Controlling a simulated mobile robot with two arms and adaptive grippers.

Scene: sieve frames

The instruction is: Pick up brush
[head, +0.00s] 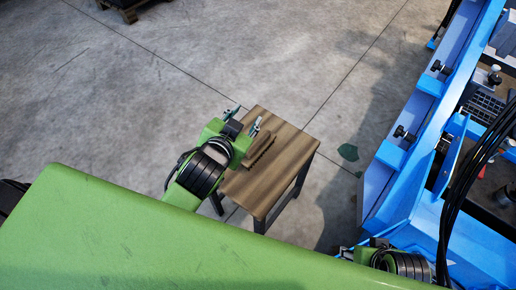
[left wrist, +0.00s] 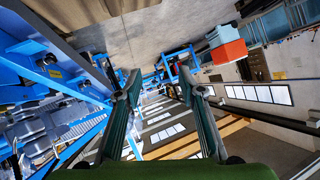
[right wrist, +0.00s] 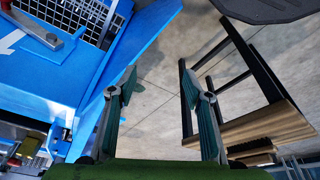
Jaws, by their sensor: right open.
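The brush (head: 258,150) is a brown, ridged wooden piece lying on a small wooden table (head: 287,160) in the head view. My left gripper (head: 245,118) shows over the table's far left side, close to the brush in the picture; its height above it is unclear. Its fingers stand apart and empty, also in the left wrist view (left wrist: 160,73), where no brush shows. My right gripper (right wrist: 157,72) is open and empty in the right wrist view.
A blue machine frame (head: 379,187) with black cables stands on the right in the head view, close to my right arm. Grey concrete floor (head: 210,50) around the table is mostly free. A pallet (head: 125,10) lies at the top left. A dark green patch (head: 348,152) marks the floor.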

